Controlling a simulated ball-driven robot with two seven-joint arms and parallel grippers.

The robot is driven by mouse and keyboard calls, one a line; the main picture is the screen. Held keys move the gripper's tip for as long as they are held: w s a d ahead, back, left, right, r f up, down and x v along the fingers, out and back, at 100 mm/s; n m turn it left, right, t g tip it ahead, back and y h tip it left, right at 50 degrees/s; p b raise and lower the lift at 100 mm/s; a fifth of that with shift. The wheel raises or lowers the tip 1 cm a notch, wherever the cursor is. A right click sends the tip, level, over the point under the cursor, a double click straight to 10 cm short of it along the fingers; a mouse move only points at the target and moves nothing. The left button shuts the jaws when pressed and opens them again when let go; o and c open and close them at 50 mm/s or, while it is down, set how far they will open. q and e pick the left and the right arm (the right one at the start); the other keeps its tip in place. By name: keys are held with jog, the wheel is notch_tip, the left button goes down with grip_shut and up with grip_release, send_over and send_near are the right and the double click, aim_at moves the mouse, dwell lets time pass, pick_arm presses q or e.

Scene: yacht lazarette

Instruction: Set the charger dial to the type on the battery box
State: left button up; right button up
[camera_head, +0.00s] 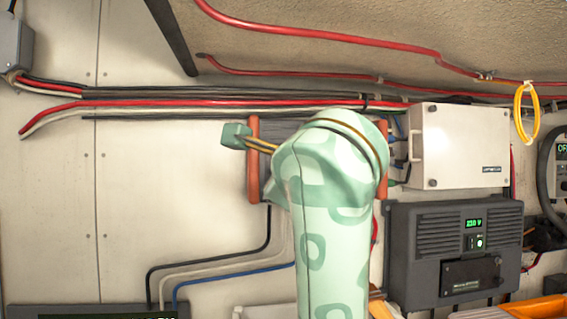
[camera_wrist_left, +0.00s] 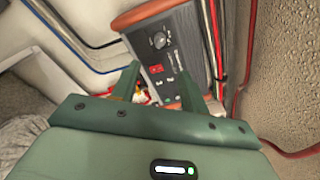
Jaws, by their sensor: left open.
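In the left wrist view the charger has a dark panel (camera_wrist_left: 180,47) between red-orange ends. A round dial (camera_wrist_left: 159,40) sits on it, with a red switch (camera_wrist_left: 155,69) nearby. The dial's setting is too small to read. My left gripper (camera_wrist_left: 159,72) is open and empty, its fingertips in front of the panel, with the dial beyond them. Contact cannot be told. In the head view my patterned arm hides most of the charger; its red-orange left end (camera_head: 253,180) shows. I cannot identify a battery box or read its type. My right gripper is not in view.
A white box (camera_head: 458,145) and a dark unit with a green display (camera_head: 452,250) are on the wall at right. Red and black cables run above the charger. A yellow loop (camera_head: 526,110) hangs at right. The left wall panel (camera_head: 160,185) is mostly bare.

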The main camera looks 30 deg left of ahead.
pick_arm(q)
jog(key=p+x, duration=0.1)
jog(key=x, duration=1.2)
jog(key=shift+w+a, duration=0.25)
grip_shut()
